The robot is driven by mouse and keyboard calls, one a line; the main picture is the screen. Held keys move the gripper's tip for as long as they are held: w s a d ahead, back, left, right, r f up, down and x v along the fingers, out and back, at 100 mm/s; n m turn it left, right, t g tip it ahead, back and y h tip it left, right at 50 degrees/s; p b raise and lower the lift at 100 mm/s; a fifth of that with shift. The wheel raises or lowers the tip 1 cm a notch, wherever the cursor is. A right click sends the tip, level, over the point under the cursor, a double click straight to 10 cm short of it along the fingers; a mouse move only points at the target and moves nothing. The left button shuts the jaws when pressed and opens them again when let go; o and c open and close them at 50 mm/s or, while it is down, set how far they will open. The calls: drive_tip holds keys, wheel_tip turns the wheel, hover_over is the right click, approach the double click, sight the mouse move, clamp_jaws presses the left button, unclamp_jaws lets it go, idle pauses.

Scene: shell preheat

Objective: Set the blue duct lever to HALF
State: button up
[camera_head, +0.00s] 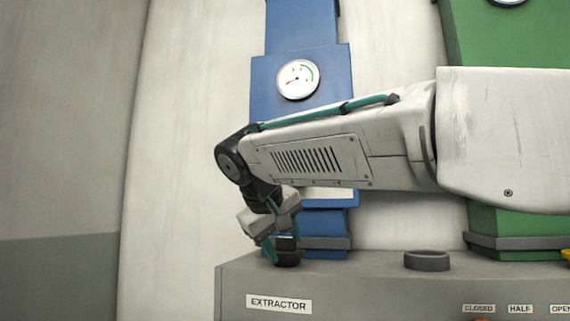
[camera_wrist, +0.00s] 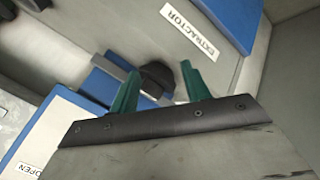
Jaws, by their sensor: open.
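The blue duct (camera_head: 335,75) stands behind the console. A white plate on it with an OPEN label shows in the wrist view (camera_wrist: 55,130). My arm covers most of that plate in the head view, and I cannot make out a lever or its setting. My gripper (camera_head: 283,243) is low in front of the duct, just over the console top. Its teal fingers are apart in the wrist view (camera_wrist: 160,70). A dark round knob (camera_wrist: 157,77) shows between the fingers; it also shows in the head view (camera_head: 289,258). I cannot tell whether they touch it.
The grey console (camera_head: 360,290) carries an EXTRACTOR label (camera_head: 279,304) and CLOSED, HALF and OPEN labels (camera_head: 519,309) at lower right. A dark ring (camera_head: 427,260) sits on its top. A green duct (camera_head: 510,40) stands at right. A gauge (camera_head: 298,79) is on the blue duct.

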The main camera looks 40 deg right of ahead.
drive_tip(key=w+d+r+m+h, duration=0.1)
drive_tip(key=w+r+h, duration=0.1)
drive_tip(key=w+r, duration=0.35)
drive_tip(key=w+d+r+m+t+h, duration=0.1)
drive_tip(key=w+d+r+h, duration=0.1)
drive_tip(key=r, duration=0.7)
drive_tip(key=w+d+r+m+h, duration=0.1)
drive_tip(key=w+r+h, duration=0.1)
drive_tip(key=w+r, duration=0.35)
drive_tip(key=d, duration=0.6)
drive_tip(key=shift+w+f, duration=0.25)
drive_tip(key=shift+f, duration=0.1)
drive_tip(key=shift+w+d+f, duration=0.1)
drive_tip(key=shift+d+f, duration=0.05)
drive_tip(key=shift+d, duration=0.1)
clamp_jaws()
